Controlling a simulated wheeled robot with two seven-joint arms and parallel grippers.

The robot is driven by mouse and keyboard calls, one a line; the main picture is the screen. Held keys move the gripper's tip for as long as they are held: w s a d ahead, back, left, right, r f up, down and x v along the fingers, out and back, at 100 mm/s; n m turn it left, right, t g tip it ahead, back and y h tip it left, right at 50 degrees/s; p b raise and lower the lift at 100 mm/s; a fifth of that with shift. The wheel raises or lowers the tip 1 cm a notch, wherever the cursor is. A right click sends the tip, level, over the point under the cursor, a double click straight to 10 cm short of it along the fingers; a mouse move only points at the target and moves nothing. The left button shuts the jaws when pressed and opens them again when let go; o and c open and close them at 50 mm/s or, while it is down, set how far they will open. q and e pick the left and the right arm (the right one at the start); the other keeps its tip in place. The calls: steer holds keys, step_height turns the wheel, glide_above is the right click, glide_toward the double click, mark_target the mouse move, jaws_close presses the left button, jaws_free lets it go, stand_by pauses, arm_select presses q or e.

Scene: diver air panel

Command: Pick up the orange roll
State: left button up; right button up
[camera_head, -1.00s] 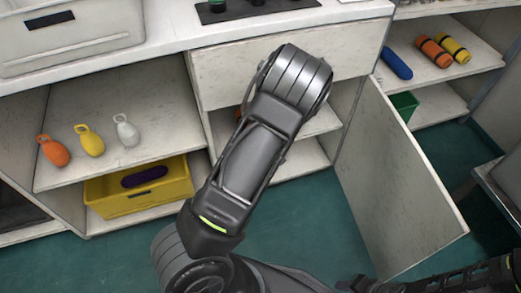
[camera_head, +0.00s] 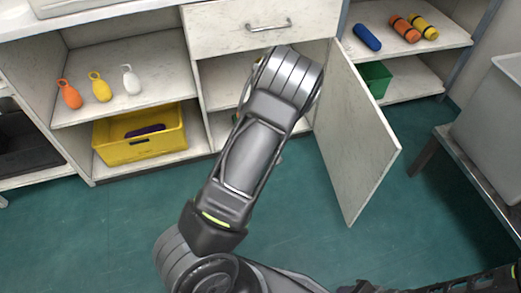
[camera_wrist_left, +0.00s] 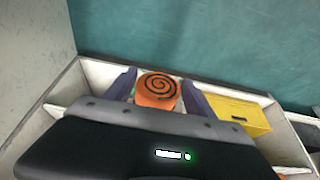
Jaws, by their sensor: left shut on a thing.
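In the left wrist view an orange roll (camera_wrist_left: 157,91) with a dark spiral on its end sits between the two dark fingers of my left gripper (camera_wrist_left: 158,93). The gripper is shut on it. In the head view my left arm crosses the middle, in front of the open cupboard, and hides its gripper and the held roll. My right gripper is not in view.
The cupboard door (camera_head: 355,140) stands open right of my arm. A yellow bin (camera_head: 112,151) and several ring-topped weights stand on the left shelves. Blue, orange and yellow cylinders lie on the right shelf (camera_head: 440,44). The green floor in front is clear.

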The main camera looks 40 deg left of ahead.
arm_select(q)
steer(key=shift+s+d, duration=0.2)
steer(key=shift+d, duration=0.1)
stand_by(0.5)
